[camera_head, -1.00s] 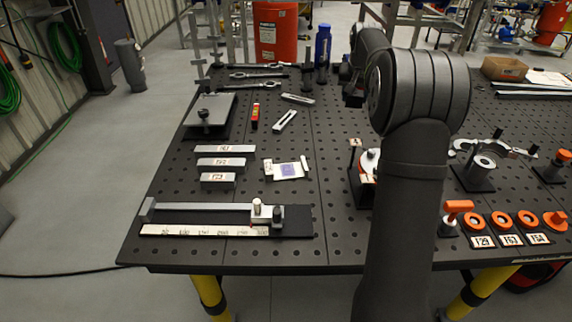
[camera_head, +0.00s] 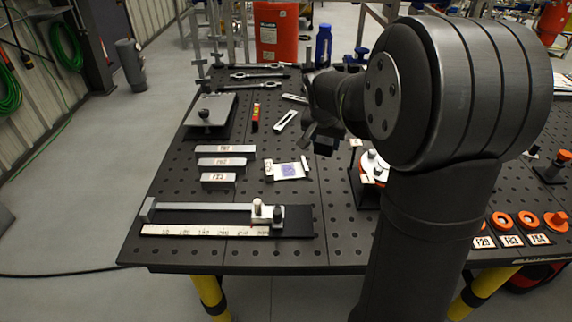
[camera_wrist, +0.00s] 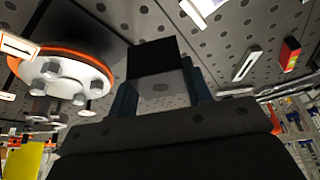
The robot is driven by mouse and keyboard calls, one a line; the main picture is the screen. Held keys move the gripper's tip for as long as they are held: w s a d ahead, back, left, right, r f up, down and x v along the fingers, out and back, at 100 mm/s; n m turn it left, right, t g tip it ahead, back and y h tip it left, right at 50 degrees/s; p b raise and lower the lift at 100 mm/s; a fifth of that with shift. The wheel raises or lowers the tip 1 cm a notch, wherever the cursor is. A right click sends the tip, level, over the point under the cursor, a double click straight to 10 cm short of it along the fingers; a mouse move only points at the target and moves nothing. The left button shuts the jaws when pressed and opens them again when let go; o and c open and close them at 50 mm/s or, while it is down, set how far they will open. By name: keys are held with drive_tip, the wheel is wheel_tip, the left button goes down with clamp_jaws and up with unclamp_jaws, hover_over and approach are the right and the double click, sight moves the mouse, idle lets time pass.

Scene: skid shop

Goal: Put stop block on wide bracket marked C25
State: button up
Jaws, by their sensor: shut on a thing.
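My gripper (camera_head: 318,138) hangs above the middle of the table in the head view, right of the slotted silver pieces. It is shut on a dark block, likely the stop block (camera_wrist: 152,57), which shows between the two fingers in the wrist view and is small and partly hidden in the head view (camera_head: 325,148). The block is clear of the table. I cannot read C25 on any label, so I cannot tell which thing is the wide bracket. A dark stand with white tags (camera_head: 364,190) and a round orange-edged flange (camera_wrist: 65,68) is partly behind my arm.
A slotted silver piece (camera_head: 286,120) and red level (camera_head: 255,117) lie farther back. Orange rings (camera_head: 528,218) stand front right.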

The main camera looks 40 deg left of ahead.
hover_over(288, 168)
drive_tip(key=s, duration=0.1)
drive_tip(key=f, duration=0.7)
drive_tip(key=shift+s+d, duration=0.1)
drive_tip(key=shift+d, duration=0.1)
drive_tip(key=shift+f, duration=2)
drive_tip(key=shift+f, duration=0.2)
drive_tip(key=o, duration=1)
drive_tip(key=shift+c, duration=0.2)
drive_tip(key=v, duration=1.2)
drive_tip(key=shift+r, duration=0.15)
